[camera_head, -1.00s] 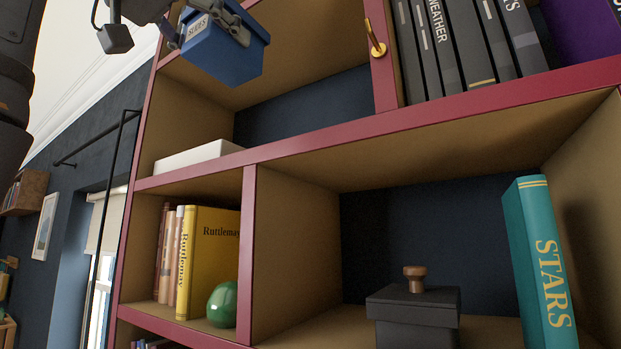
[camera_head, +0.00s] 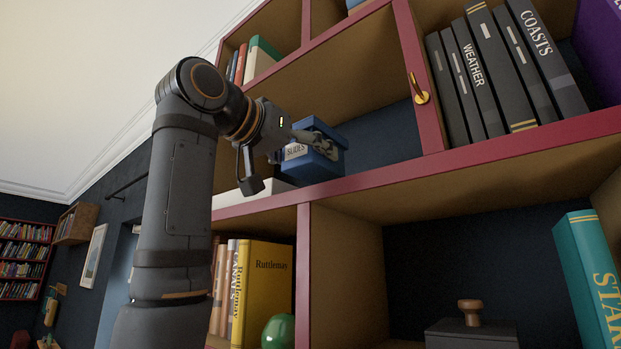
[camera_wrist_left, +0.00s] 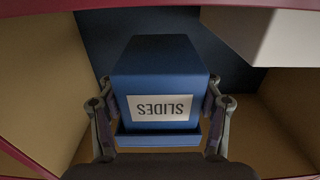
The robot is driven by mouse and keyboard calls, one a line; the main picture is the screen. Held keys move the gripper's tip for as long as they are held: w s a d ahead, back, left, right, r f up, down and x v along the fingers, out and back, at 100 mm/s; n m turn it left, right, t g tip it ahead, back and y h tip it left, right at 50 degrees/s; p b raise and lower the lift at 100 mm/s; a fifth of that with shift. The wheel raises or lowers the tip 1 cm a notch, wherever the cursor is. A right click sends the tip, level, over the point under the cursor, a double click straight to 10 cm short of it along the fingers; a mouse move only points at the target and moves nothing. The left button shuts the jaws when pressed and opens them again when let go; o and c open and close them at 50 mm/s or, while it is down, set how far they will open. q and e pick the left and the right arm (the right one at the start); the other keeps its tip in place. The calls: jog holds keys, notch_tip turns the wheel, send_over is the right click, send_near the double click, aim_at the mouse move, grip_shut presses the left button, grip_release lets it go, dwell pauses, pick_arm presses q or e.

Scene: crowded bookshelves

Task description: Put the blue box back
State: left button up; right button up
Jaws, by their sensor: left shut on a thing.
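The blue box (camera_head: 312,160) with a white "SLIDES" label is in the upper left compartment of the red-edged shelf (camera_head: 405,176), in the head view. My left gripper (camera_head: 308,146) is shut on it, with the arm coming from the left. In the left wrist view, the blue box (camera_wrist_left: 160,75) sits between the two fingers of my left gripper (camera_wrist_left: 160,118), and its label reads upside down. The dark back of the compartment shows behind it. I cannot tell whether the box's bottom touches the shelf board. My right gripper is not in view.
A white flat object (camera_head: 255,190) lies beside the box in the same compartment. A brass hook (camera_head: 419,90) sticks out from the upright to the right. Dark books (camera_head: 487,75) stand beyond it. A yellow book (camera_head: 265,290) and green ball (camera_head: 279,331) are below.

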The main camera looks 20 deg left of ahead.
aim_at(312, 174)
pick_arm(q)
jog(key=shift+w+d+f, duration=0.2)
jog(key=shift+d+f, duration=0.05)
jog(key=shift+f, duration=0.2)
jog(key=shift+w+d+f+p, duration=0.1)
jog(key=shift+f+p, duration=0.1)
jog(key=shift+f, duration=0.3)
jog(key=shift+w+d+f+p, duration=0.1)
jog(key=shift+f+p, duration=0.05)
jog(key=shift+f, duration=0.3)
jog(key=shift+w+f, duration=0.1)
jog(key=shift+f, duration=0.25)
jog(key=shift+a+f, duration=0.15)
jog(key=shift+a, duration=0.05)
jog(key=shift+s+f, duration=0.1)
jog(key=shift+s, duration=0.1)
jog(key=o, duration=0.5)
jog(key=shift+s, duration=0.1)
jog(key=shift+c, duration=0.2)
jog(key=shift+o, duration=1.2)
jog(key=shift+d, duration=0.1)
jog(key=shift+o, duration=1)
jog(key=shift+w, duration=0.25)
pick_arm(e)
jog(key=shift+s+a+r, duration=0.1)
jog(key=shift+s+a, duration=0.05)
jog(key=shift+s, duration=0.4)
